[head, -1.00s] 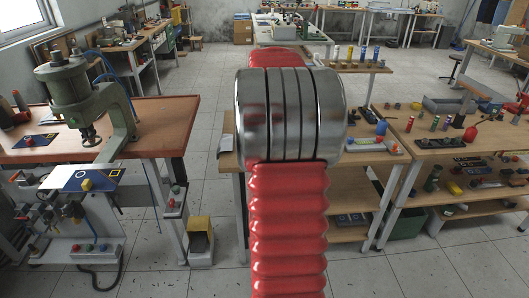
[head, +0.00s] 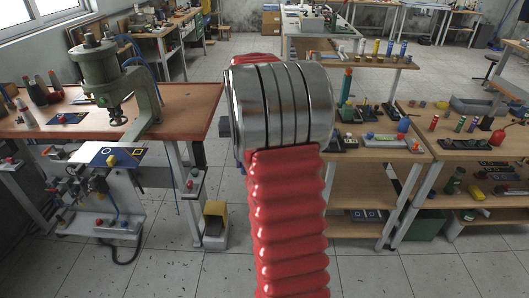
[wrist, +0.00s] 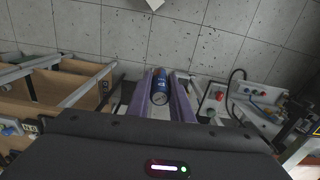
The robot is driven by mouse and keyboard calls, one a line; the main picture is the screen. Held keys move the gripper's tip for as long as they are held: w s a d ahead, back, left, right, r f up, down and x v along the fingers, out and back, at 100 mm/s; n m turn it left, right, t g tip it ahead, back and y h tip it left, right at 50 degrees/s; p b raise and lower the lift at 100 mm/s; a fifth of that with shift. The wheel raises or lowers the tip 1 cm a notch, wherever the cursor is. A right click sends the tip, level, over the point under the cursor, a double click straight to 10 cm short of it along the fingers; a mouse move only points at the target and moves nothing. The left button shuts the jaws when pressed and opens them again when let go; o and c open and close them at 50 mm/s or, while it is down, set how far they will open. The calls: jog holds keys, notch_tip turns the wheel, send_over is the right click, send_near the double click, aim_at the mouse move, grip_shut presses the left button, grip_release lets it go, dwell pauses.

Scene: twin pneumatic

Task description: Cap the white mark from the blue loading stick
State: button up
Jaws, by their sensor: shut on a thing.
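My gripper (wrist: 161,76) shows in the wrist view with two purple fingers shut on the blue loading stick (wrist: 160,88). The stick is a short blue cylinder with a silvery near end, held between the fingers above the floor. In the head view my red arm fills the middle, and the gripper and stick are not seen there. A dark blue plate with a pale part (head: 92,155) lies at the front of the press bench on the left.
A green press (head: 105,75) stands on the left bench (head: 180,105). Red and blue buttons, hoses and a yellow pedal box (head: 215,212) are below and beside it. Wooden benches (head: 345,185) with many small parts stand right. Tiled floor is open between.

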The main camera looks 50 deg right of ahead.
jog(key=w+a+f+n, duration=0.2)
jog(key=w+a+n, duration=0.1)
jog(key=a, duration=0.7)
jog(key=w+a+f+n, duration=0.3)
jog(key=a, duration=0.8)
jog(key=w+a+f+n, duration=0.3)
jog(key=a, duration=0.8)
jog(key=shift+a+f, duration=0.2)
jog(key=shift+a, duration=0.05)
jog(key=shift+s, duration=0.1)
